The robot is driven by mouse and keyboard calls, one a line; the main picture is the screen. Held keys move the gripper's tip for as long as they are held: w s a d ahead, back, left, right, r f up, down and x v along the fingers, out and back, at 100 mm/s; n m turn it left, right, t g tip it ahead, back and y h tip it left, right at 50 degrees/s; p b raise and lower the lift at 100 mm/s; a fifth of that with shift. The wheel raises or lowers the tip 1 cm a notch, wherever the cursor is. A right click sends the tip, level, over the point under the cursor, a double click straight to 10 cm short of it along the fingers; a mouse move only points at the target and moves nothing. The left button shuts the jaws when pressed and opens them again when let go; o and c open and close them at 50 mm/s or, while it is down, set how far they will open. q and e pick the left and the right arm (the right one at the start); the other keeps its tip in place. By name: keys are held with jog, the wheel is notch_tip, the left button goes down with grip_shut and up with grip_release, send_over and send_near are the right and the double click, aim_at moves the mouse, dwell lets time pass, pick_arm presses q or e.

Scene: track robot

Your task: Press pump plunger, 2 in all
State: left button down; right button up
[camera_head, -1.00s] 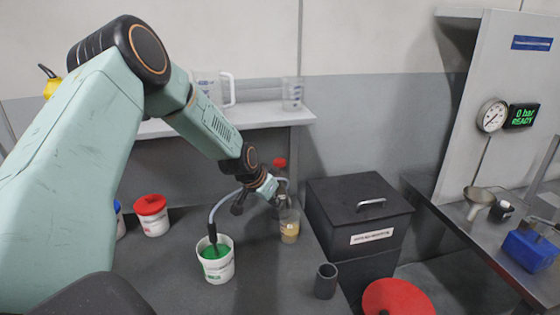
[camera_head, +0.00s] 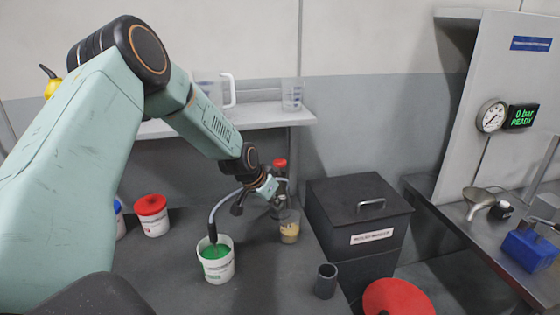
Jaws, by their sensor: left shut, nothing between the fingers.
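The pump stands on the dark bench behind my left gripper (camera_head: 277,195). Its red top (camera_head: 280,163) shows above the gripper, and most of its body is hidden. My left gripper is shut and empty, with its fingertips pointing down and right in front of the pump. I cannot tell whether it touches the pump. A grey hose (camera_head: 224,198) runs from the pump area down into a white tub (camera_head: 218,270) of green liquid. A clear beaker (camera_head: 289,232) with pale yellowish content stands just below the gripper. My right gripper is not in view.
A white tub with a red lid (camera_head: 151,204) stands at the left. A dark lidded box (camera_head: 358,208) stands to the right of the pump. A short grey cylinder (camera_head: 326,281) and a red disc (camera_head: 397,297) are near the front. A gauge display (camera_head: 521,116) reads "0 bar READY".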

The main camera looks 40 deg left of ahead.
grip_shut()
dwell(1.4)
